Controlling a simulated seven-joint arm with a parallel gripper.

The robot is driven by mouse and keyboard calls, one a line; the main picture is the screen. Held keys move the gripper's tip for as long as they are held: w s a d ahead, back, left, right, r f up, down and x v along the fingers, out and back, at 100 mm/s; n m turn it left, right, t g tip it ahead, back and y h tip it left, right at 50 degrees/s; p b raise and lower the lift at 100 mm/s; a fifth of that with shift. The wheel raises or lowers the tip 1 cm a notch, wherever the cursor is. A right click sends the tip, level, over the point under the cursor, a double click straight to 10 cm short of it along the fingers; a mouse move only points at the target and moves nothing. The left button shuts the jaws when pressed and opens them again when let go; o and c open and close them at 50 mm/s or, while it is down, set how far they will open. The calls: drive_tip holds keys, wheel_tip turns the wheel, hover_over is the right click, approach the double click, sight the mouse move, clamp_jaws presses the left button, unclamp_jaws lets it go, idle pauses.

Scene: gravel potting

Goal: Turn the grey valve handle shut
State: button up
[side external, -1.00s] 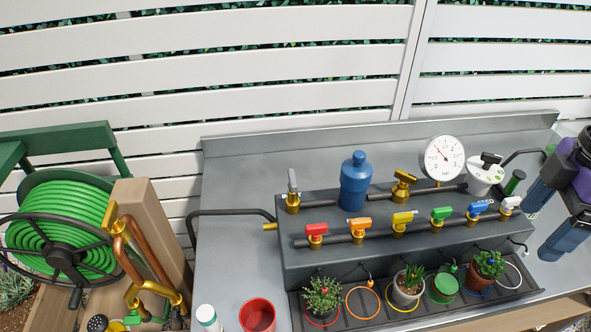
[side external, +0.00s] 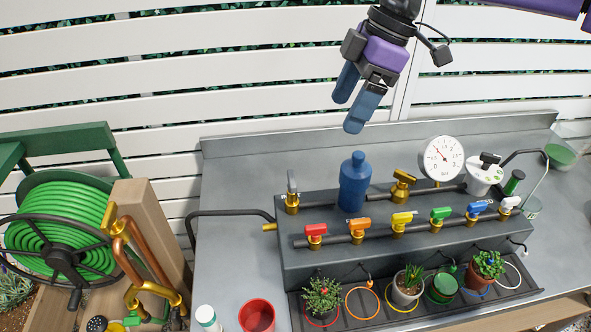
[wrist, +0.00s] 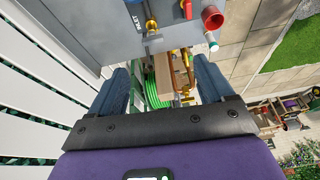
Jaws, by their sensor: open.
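The grey valve handle (side external: 292,182) stands upright on a brass valve at the left end of the upper pipe on the grey bench manifold (side external: 350,258). My gripper (side external: 347,114) is open and empty, high in front of the white fence. It is above and to the right of the grey handle, well apart from it. In the wrist view my two blue fingers (wrist: 160,82) are spread wide with nothing between them. A brass valve (wrist: 151,25) shows there near the top edge; its handle is not clear.
A blue bottle-shaped vessel (side external: 355,182) stands just right of the grey handle. A brass valve (side external: 402,187) and a gauge (side external: 441,158) are further right. A row of coloured valve handles (side external: 402,218) runs in front. A black bent pipe (side external: 230,212) is at left.

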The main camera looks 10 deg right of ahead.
drive_tip(key=w+a, duration=0.2)
approach(292, 178)
drive_tip(key=shift+n, duration=0.3)
drive_tip(key=x, duration=0.8)
drive_tip(key=shift+f, duration=0.25)
drive_tip(key=c, duration=1)
